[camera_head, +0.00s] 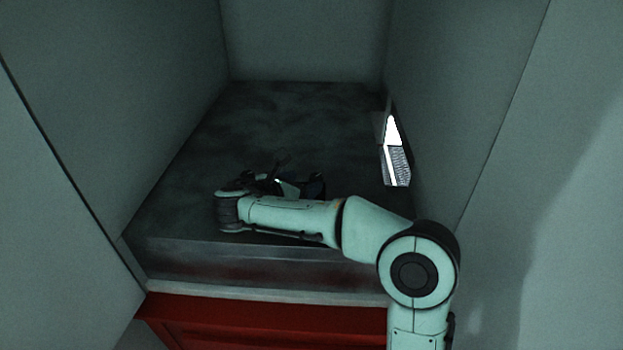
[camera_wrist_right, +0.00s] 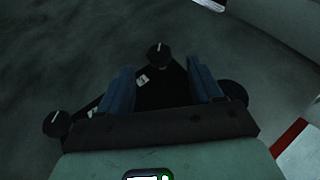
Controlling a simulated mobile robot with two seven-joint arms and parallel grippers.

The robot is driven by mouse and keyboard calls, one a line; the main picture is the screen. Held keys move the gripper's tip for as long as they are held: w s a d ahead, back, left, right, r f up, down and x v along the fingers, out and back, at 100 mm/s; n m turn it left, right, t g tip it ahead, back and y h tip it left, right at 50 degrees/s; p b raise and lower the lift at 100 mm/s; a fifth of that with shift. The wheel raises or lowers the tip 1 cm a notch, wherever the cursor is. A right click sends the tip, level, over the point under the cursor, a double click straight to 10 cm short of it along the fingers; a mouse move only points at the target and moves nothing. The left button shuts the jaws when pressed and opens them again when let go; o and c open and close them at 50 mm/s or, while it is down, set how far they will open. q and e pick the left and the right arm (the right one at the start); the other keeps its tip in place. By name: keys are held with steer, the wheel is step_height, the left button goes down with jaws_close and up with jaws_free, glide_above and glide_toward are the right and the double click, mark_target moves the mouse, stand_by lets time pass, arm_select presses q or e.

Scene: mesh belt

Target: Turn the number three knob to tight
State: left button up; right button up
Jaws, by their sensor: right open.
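A dark device with three round black knobs lies under my right gripper in the right wrist view. One knob (camera_wrist_right: 158,52) is ahead, between and beyond the fingertips; another knob (camera_wrist_right: 56,122) is at the left and a third knob (camera_wrist_right: 234,92) at the right, partly behind a finger. White marks show on the left and far knobs. The numbers cannot be read, so I cannot tell which is number three. My right gripper (camera_wrist_right: 160,78) is open, its two bluish fingers apart over the dark base (camera_wrist_right: 165,93). In the head view my right arm hides much of the device. My left gripper is out of view.
The dark grey bench top (camera_head: 290,120) is enclosed by pale walls on the left, back and right. A bright metallic mesh-like thing (camera_head: 397,165) stands by the right wall. A red front (camera_head: 260,322) lies below the bench edge. The bench's far part is clear.

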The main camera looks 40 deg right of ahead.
mark_target(314, 178)
steer(key=x, duration=0.5)
steer(key=shift+w, duration=0.1)
steer(key=c, duration=1.1)
